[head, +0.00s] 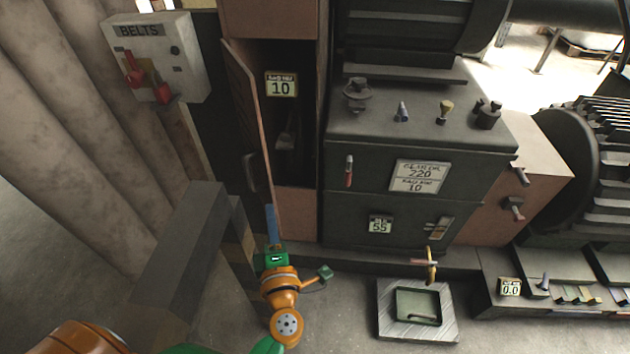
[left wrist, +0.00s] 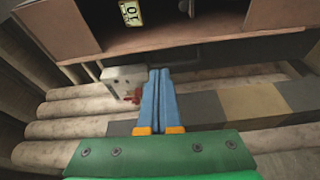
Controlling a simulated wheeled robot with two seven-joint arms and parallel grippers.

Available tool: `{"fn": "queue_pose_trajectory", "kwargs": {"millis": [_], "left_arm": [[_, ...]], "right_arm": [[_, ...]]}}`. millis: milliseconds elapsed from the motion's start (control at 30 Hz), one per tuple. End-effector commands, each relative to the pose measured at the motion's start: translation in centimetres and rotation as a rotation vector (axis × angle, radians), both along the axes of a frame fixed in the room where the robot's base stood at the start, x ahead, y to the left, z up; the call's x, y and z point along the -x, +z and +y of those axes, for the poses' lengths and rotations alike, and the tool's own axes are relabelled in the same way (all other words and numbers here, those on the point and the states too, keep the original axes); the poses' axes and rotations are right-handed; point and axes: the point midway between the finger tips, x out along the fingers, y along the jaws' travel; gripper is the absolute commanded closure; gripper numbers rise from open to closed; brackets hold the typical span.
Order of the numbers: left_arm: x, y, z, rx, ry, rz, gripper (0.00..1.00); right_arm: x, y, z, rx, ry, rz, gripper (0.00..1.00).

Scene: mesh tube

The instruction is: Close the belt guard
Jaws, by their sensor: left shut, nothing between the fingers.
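The belt guard (head: 241,88) is a reddish-brown hinged door on the cabinet, seen nearly edge-on in the head view. It stands open, and the dark inside of the cabinet shows to its right. A dark handle (head: 250,172) is on its outer face. My left gripper (head: 270,208) is shut and empty, its blue fingers close to the lower part of the door. I cannot tell whether they touch it. The shut fingers (left wrist: 160,75) also show in the left wrist view, pointing toward brown panels. My right gripper is not in view.
A grey BELTS box (head: 158,60) with red levers is on the wall at the left. A grey beam (head: 180,245) stands left of my gripper. The dark machine block (head: 400,150) is to the right. A metal tray (head: 388,325) lies on the floor at the front.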

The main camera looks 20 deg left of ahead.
Motion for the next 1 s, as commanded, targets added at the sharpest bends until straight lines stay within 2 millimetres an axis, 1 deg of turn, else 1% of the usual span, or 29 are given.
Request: {"fn": "queue_pose_trajectory", "kwargs": {"millis": [67, 167, 400, 600, 767, 1000], "left_arm": [[0.2, 0.6, 0.7, 0.047, 0.035, -0.024, 1.0], [-0.6, 0.8, 1.3, 0.053, 0.04, -0.029, 1.0], [-4.7, 0.8, 4.0, 0.048, 0.038, -0.028, 1.0], [-7.2, 0.7, 5.6, 0.05, 0.037, -0.026, 1.0], [-8.0, 0.6, 6.2, 0.05, 0.037, -0.025, 1.0], [-8.0, 0.6, 6.2, 0.05, 0.037, -0.024, 1.0]], "right_arm": [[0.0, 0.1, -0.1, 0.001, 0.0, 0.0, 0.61], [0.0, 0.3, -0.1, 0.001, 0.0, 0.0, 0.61], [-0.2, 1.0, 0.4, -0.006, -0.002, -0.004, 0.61], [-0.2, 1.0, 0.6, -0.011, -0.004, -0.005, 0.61], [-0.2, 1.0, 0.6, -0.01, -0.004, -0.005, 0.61], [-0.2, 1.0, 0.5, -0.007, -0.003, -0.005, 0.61]]}}
